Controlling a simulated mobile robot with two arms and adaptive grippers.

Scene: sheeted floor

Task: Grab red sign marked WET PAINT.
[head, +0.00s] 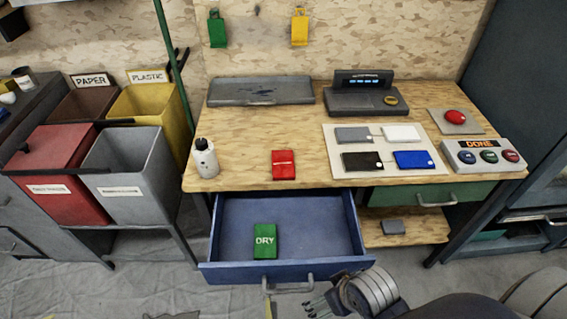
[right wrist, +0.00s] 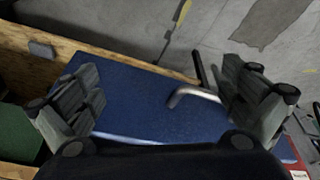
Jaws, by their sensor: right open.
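The red sign (head: 284,164) lies on the wooden workbench (head: 240,180) near its front edge, above the open blue drawer. Its lettering is too small to read. A green sign marked DRY (head: 264,241) is in the drawer (head: 315,222). My right gripper (head: 322,304) is low in front of the drawer, close to its handle (head: 294,289), and apart from the red sign. In the right wrist view my right gripper (right wrist: 165,92) is open, its fingers spread over the blue drawer front, with the handle (right wrist: 192,96) between them. My left gripper is not in view.
A white bottle (head: 205,158) stands left of the red sign. A pale board (head: 375,134) with several coloured blocks, a button panel (head: 484,157) and a red button (head: 456,118) are to the right. Labelled bins (head: 130,170) stand left. The bench around the red sign is clear.

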